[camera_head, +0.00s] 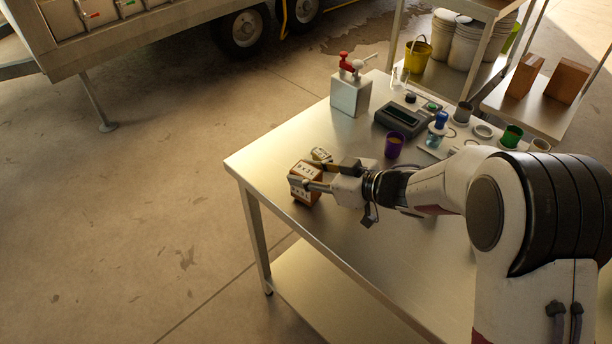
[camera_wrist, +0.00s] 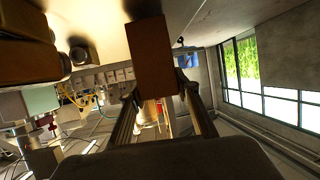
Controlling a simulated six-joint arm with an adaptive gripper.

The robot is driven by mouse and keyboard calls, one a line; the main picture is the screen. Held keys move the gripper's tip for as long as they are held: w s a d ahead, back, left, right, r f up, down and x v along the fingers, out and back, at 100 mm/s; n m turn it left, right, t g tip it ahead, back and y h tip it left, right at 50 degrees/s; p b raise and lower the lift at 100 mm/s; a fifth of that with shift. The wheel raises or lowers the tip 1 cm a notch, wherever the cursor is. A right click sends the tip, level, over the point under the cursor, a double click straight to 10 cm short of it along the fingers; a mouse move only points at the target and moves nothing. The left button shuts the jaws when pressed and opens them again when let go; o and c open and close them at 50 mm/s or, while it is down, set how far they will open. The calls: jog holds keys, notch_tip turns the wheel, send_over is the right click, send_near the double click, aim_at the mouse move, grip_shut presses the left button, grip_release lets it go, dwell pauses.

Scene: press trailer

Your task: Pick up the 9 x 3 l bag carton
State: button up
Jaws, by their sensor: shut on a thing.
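A brown carton with pale printed faces (camera_head: 304,190) is at the near left end of the metal table. I take it for the 9 x 3 l bag carton. My gripper (camera_head: 315,176) reaches it from the right and is shut on it, one finger on each side. In the wrist view the carton (camera_wrist: 150,50) shows as a plain brown block between the two fingertips (camera_wrist: 158,86). I cannot tell whether its underside touches the table.
A smaller carton (camera_head: 321,154) stands close behind the held one. A purple cup (camera_head: 394,145), a dark device (camera_head: 400,119) and a metal can with a red-topped fitting (camera_head: 350,96) stand farther back. The table (camera_head: 262,150) is bare left of the can.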

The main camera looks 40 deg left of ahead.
notch_tip(320, 180, up, 9)
jog(key=shift+r, duration=0.15)
dwell(0.4)
